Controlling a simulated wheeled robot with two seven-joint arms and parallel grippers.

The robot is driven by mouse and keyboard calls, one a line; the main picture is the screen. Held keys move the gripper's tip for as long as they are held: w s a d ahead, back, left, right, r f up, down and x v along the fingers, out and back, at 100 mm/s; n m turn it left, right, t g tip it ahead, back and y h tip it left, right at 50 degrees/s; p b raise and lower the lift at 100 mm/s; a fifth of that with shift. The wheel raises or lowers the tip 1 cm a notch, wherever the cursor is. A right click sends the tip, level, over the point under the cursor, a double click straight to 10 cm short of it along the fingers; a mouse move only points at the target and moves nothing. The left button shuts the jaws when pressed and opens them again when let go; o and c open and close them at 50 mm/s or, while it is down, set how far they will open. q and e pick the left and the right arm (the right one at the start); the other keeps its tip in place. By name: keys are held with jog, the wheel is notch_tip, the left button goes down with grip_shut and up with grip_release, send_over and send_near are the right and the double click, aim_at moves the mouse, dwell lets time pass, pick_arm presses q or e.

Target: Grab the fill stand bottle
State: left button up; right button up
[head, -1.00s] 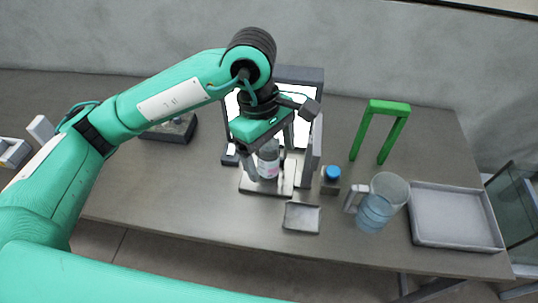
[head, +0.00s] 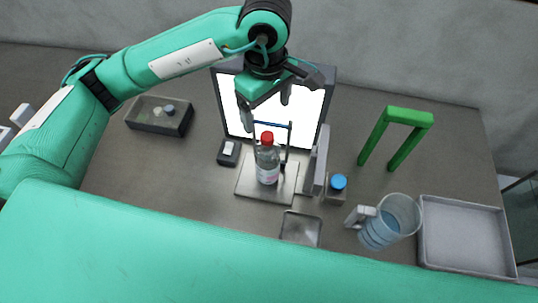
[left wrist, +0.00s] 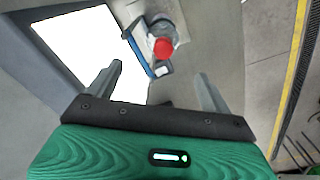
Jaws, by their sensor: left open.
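The fill stand bottle (head: 267,168), clear with a red cap and a pale label, stands upright on the metal base plate of the fill stand (head: 252,187). A thin frame with a blue bar (head: 270,124) rises behind it. My left gripper (head: 265,110) is open and empty, above and behind the bottle, in front of the bright screen. In the left wrist view the bottle's red cap (left wrist: 163,47) is beyond the open fingertips (left wrist: 160,73), apart from them. My right gripper is not in view.
A lit screen panel (head: 305,108) stands behind the stand, with a grey upright plate (head: 317,160) right of the bottle. A blue-capped jar (head: 337,189), a jug (head: 391,221), a green arch (head: 408,117) and a grey tray (head: 465,237) are farther right. A dark box (head: 160,116) is left.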

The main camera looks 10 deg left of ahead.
aim_at(267, 136)
pick_arm(q)
jog(key=f, duration=0.1)
jog(key=f+p, duration=0.1)
jog(key=f, duration=0.1)
jog(key=shift+s, duration=0.35)
jog(key=f, duration=0.2)
jog(key=shift+w+f+p, duration=0.3)
jog(key=shift+f, duration=0.4)
jog(key=shift+s+f+p, duration=0.15)
jog(key=shift+f+p, duration=0.05)
jog(key=shift+p, duration=0.15)
notch_tip(267, 136, down, 4)
jog(key=p, duration=0.2)
jog(key=shift+s+d+r+p, duration=0.1)
jog(key=shift+s+r+p, duration=0.05)
jog(key=shift+p, duration=0.2)
jog(key=shift+f, duration=0.55)
jog(key=c, duration=1.7)
grip_shut()
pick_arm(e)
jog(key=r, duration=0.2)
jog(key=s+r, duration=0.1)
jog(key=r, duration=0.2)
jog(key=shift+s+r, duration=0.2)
